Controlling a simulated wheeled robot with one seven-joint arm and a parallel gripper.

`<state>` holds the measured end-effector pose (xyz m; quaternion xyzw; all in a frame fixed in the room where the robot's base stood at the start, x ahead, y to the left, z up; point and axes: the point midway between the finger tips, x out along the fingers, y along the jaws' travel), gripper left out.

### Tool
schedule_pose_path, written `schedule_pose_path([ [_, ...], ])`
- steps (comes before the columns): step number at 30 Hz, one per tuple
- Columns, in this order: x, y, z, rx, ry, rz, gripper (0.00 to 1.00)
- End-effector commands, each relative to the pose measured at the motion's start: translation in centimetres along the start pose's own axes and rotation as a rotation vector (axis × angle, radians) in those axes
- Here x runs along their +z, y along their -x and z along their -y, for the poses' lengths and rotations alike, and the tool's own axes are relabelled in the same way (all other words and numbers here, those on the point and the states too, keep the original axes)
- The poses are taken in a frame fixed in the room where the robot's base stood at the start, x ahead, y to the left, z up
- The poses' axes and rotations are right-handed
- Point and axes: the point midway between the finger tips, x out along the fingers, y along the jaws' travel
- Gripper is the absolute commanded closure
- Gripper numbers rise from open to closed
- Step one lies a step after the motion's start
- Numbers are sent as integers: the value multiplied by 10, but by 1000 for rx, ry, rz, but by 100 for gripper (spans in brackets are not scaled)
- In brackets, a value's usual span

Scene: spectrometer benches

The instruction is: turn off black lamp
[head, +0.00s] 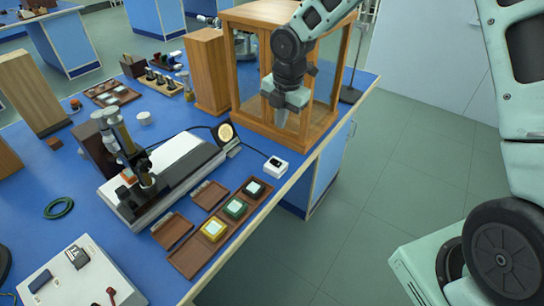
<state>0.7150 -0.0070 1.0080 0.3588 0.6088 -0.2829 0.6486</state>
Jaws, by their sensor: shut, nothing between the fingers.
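A round pale-yellow disc with a dark rim (225,133) stands at the far end of the white instrument on the blue bench; it looks like the face of the black lamp and appears bright. A black cord runs by it to a small white box with a black switch (276,167) near the bench's right edge. Which way the switch is set is too small to tell. My gripper (282,122) is shut and empty, pointing down in front of the wooden case, above and beyond the white box and apart from it.
A glass-sided wooden case (297,135) stands just behind my gripper. A brown tray (182,262) with yellow, green and black framed pieces lies left of the switch box. A microscope-like instrument (130,160) stands further left. Open floor lies right of the bench edge.

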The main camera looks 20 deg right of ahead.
Motion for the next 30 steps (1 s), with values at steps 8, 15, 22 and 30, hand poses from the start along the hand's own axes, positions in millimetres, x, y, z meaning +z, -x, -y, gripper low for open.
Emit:
schedule_pose_path([
  [8, 5, 2, 0, 1, 2, -1, 100],
  [15, 4, 1, 0, 0, 1, -2, 100],
  [22, 3, -20, 0, -3, 2, -4, 100],
  [30, 3, -75, 0, -4, 2, -4, 100],
])
